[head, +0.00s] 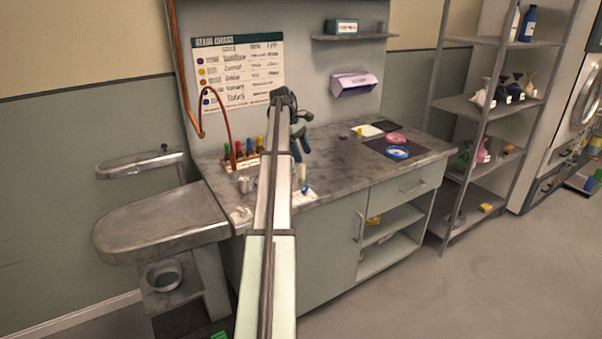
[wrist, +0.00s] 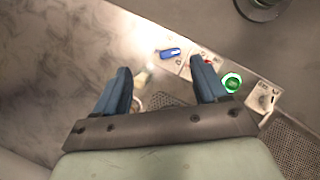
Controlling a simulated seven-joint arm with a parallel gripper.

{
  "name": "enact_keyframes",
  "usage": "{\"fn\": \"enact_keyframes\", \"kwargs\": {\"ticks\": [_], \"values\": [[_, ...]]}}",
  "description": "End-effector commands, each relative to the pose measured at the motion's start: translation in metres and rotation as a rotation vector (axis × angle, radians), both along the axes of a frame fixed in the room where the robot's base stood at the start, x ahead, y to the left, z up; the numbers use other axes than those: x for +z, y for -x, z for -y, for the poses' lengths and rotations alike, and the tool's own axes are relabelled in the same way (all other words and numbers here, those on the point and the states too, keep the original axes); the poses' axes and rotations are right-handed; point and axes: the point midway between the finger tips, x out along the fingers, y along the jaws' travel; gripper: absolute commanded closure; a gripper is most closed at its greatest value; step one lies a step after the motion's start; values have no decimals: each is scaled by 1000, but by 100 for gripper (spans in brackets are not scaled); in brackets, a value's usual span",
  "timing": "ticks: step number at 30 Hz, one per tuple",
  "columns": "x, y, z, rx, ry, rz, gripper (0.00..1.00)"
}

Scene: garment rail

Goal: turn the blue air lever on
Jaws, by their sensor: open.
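The blue air lever (wrist: 170,52) lies on a pale plate near the counter's front edge in the wrist view. In the head view its blue part (head: 305,190) shows just right of my arm. My gripper (wrist: 160,68) has its two dark blue fingers spread apart with nothing held between them. The lever appears just beyond the fingertips, nearer the right finger, with no contact visible. In the head view my gripper (head: 300,147) hangs above the counter, and my arm hides part of the counter front.
A green-ringed knob (wrist: 232,81) and a red part (wrist: 208,62) sit near the lever. A rack of coloured bottles (head: 245,158) stands left of my arm. Pink (head: 396,138) and blue (head: 397,152) rings lie on the right of the counter (head: 345,150). A grey pressing board (head: 160,225) is at left.

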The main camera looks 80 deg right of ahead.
Motion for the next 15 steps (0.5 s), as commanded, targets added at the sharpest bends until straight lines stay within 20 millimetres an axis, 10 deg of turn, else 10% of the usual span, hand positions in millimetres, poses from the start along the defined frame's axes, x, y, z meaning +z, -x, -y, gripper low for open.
{"fn": "enact_keyframes", "kwargs": {"ticks": [6, 15], "values": [[3, 89, 0, -101, 6, 3, 28], [-5, 162, -22, -174, 5, 140, 28]]}}
